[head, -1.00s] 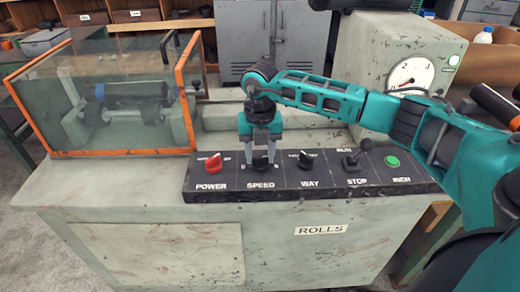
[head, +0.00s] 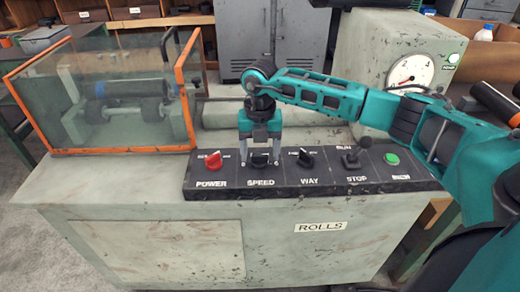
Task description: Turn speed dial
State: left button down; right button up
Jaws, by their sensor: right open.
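The speed dial (head: 260,161) is a small black knob above the word SPEED on the dark control panel. My right gripper (head: 260,163) points down over it, its two fingers spread to the left and right of the dial. The fingers are open, with a gap on each side; whether a tip touches the dial or panel I cannot tell. The gripper partly hides the dial's top and the scale behind it. My left gripper is not in view.
A red power knob (head: 213,161) sits close left of the gripper. A black way knob (head: 305,160), a stop lever (head: 351,158) and a green inch button (head: 391,159) sit to the right. An orange-framed glass guard (head: 125,95) covers rollers at the left.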

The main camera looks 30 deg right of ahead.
aim_at(260, 155)
notch_tip(260, 155, up, 13)
jog(key=shift+p, duration=0.35)
dwell(0.6)
